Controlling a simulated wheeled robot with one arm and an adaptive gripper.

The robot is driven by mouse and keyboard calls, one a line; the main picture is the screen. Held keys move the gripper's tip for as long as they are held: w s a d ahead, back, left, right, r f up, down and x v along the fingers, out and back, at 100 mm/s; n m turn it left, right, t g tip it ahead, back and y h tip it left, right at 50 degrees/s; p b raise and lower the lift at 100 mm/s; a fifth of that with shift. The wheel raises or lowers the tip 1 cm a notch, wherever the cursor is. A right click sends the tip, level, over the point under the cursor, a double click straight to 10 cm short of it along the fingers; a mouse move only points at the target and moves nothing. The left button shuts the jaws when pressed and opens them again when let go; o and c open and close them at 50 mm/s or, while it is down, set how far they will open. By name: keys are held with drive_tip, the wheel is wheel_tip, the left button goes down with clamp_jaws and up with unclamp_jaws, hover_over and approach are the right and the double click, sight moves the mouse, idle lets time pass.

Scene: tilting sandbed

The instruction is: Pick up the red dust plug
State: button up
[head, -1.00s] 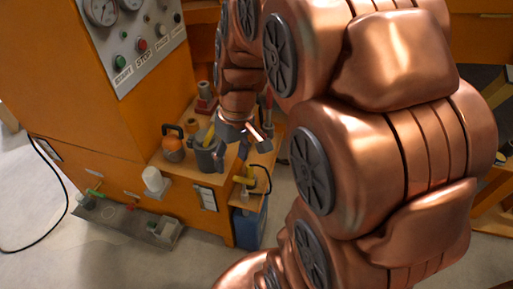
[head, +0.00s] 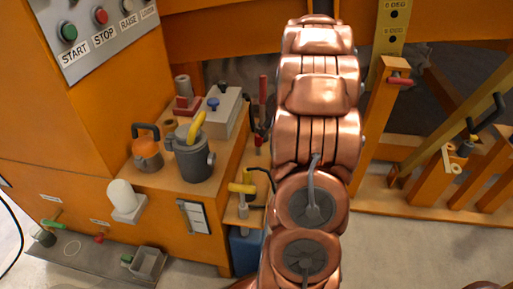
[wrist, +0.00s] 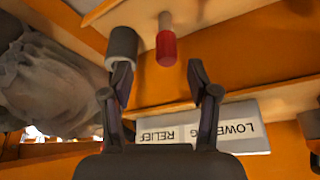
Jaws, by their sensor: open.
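My gripper (wrist: 162,82) is open and empty in the wrist view, its two fingers apart. In the head view my arm stretches away from the camera and its gripper end is hidden. A red-ended rod (wrist: 166,48) with a pale shaft lies just beyond the fingers in the wrist view. A grey cylinder (wrist: 121,46) is beside it, near the left fingertip. I cannot tell whether the red end is the dust plug. In the head view a small red piece (head: 100,238) sits at the grey floor tray, and another small red piece (head: 258,143) is near the bench.
An orange frame (head: 372,130) stands at right. The grey floor tray (head: 85,265) lies at left.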

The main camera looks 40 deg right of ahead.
sight(259, 137)
drive_tip(key=shift+w+a+b+x, duration=0.15)
drive_tip(key=shift+b+x, duration=0.15)
drive_tip(key=shift+x, duration=0.95)
drive_tip(key=shift+w+a+b+x, duration=0.15)
drive_tip(key=shift+b+x, duration=0.2)
drive_tip(key=shift+x, duration=0.9)
drive_tip(key=shift+w+a+b+x, duration=0.15)
drive_tip(key=shift+b+x, duration=0.15)
drive_tip(key=shift+x, duration=0.9)
drive_tip(key=shift+s+r, duration=0.1)
drive_tip(key=shift+r, duration=0.05)
drive_tip(key=shift+c, duration=0.3)
drive_tip(key=c, duration=1)
drive_tip(key=shift+r, duration=0.15)
